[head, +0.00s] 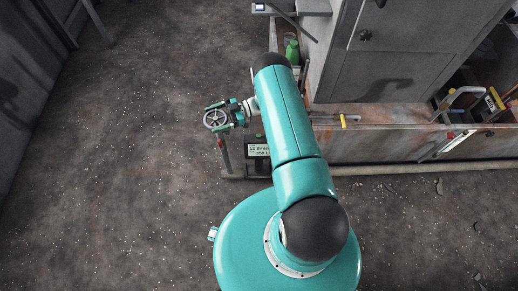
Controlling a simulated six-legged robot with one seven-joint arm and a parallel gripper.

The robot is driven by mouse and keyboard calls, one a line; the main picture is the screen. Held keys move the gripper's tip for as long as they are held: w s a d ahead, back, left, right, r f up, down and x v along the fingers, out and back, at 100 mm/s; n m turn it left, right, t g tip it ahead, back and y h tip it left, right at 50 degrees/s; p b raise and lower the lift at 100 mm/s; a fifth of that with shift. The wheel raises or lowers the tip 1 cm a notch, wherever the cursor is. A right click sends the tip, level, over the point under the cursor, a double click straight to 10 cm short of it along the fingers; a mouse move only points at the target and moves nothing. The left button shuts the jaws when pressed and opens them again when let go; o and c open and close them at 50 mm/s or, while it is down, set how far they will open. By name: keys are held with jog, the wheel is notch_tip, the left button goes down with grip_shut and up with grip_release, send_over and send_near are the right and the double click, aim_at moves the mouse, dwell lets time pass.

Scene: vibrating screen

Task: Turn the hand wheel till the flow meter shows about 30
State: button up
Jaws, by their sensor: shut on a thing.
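The grey spoked hand wheel (213,121) is left of centre in the head view, on top of a thin post (224,155). My gripper (216,117) reaches it from the right. Its teal fingers lie along two sides of the wheel and are shut on it. A dark panel with a pale label or display (258,150) stands low beside the post. Its writing is too small to read, and I cannot tell whether it is the flow meter. My arm hides part of the area right of the wheel.
A long rusty trough (380,139) and a grey cabinet (405,50) stand on the right. A yellow-ended lever (343,121) sticks out by the trough. A green bottle (291,50) and a small box with a screen (262,8) are at the top. The floor on the left is clear.

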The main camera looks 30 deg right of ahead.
jog(key=shift+a, duration=0.1)
jog(key=o, duration=0.6)
jog(key=shift+c, duration=0.2)
jog(key=shift+f, duration=3)
jog(key=shift+o, duration=0.7)
